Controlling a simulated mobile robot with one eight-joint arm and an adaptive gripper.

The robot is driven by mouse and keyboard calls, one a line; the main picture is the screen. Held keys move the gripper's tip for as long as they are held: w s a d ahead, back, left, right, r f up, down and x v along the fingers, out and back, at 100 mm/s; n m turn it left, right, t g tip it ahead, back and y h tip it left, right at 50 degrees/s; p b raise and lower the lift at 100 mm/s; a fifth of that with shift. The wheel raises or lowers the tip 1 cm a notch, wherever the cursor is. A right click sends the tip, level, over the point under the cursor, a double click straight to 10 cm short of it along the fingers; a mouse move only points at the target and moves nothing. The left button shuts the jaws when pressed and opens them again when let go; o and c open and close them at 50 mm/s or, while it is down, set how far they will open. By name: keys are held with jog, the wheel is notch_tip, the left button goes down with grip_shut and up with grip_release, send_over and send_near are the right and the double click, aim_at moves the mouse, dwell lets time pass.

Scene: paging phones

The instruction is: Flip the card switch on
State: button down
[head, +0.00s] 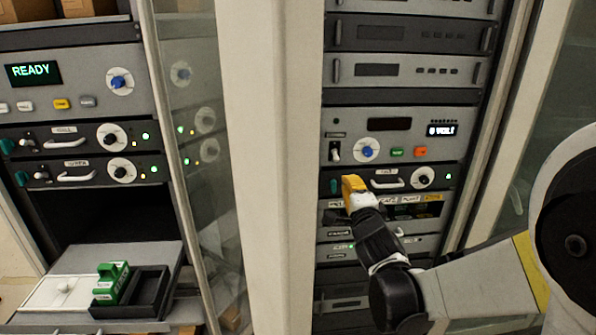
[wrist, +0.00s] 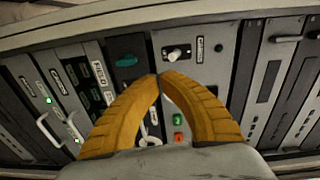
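The dark card panel with the white handle (head: 388,184) sits in the right rack in the head view. It has a teal knob (head: 333,186) at its left end, a round white dial (head: 424,178) and a lit green lamp (head: 448,176). My gripper (head: 352,184) is in front of its left part, just right of the teal knob. The card's switch is not visible; my fingers cover that area. In the wrist view my two yellow fingers (wrist: 158,76) meet at their tips beside the teal knob (wrist: 126,61). Nothing shows between the tips.
The panel above has a white toggle switch (head: 335,152), a blue knob (head: 366,152) and green and orange buttons; the toggle (wrist: 177,53) is close to my fingertips in the wrist view. A pale post (head: 265,160) separates the racks. A green module (head: 112,283) rests in the left rack.

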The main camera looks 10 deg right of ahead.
aim_at(337, 158)
jog(key=w+a, duration=0.1)
jog(key=w, duration=0.8)
jog(key=shift+w+r+m, duration=0.15)
jog(key=shift+m, duration=0.15)
jog(key=shift+r, duration=0.2)
jog(key=shift+r+p, duration=0.75)
jog(key=shift+r, duration=0.35)
jog(key=shift+f+b, duration=0.65)
jog(key=shift+f, duration=0.15)
jog(key=s, duration=0.8)
